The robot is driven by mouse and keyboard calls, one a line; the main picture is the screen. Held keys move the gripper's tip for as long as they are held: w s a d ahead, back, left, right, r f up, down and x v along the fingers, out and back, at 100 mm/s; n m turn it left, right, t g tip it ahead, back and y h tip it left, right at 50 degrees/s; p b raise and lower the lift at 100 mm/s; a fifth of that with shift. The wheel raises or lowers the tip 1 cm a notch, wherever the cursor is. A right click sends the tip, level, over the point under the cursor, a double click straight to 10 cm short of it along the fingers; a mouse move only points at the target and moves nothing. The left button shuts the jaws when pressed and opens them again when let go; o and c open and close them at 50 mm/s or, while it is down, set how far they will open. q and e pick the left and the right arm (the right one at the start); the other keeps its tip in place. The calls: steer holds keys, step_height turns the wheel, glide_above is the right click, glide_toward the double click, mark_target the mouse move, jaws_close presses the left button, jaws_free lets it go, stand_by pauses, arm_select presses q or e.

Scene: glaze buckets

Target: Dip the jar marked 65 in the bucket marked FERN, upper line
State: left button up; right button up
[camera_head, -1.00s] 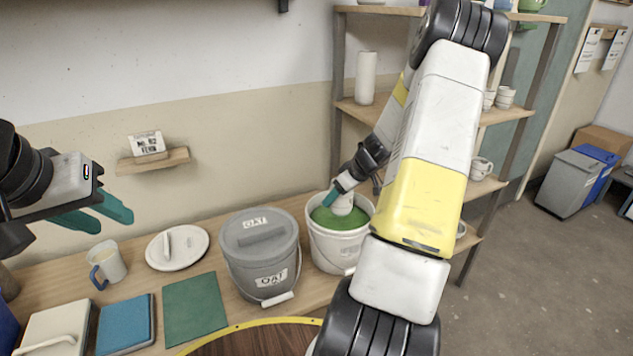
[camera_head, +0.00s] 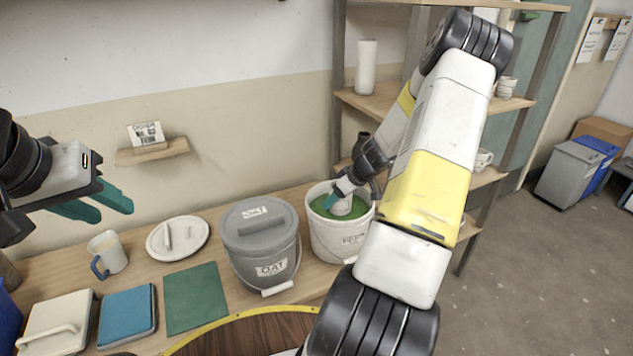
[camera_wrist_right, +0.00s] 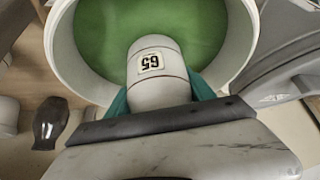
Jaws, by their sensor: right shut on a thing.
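The white jar marked 65 (camera_wrist_right: 158,75) is held by my right gripper (camera_head: 342,193), which is shut on it. Its label appears upside down in the right wrist view, with thin lines around its body. The jar is inside the mouth of a white open bucket (camera_head: 326,240) of green glaze (camera_wrist_right: 95,35), at the glaze surface; I cannot tell how deep its end sits. The bucket's front label is too blurred to read surely. My left gripper (camera_head: 112,214) is open and empty at the left, above the table.
A grey lidded bucket marked OAT (camera_head: 262,250) stands just left of the white bucket. A white lid (camera_head: 178,238), a mug (camera_head: 108,252), a green mat (camera_head: 195,298) and a blue pad (camera_head: 127,317) lie farther left. A wooden shelf rack (camera_head: 385,100) stands behind.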

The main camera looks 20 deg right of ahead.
steer(key=shift+f, duration=1.85)
steer(key=shift+f, duration=0.15)
steer(key=shift+f, duration=1.1)
steer(key=shift+f, duration=0.15)
steer(key=shift+r, duration=4.75)
step_height(320, 180, up, 8)
steer(key=shift+f, duration=0.2)
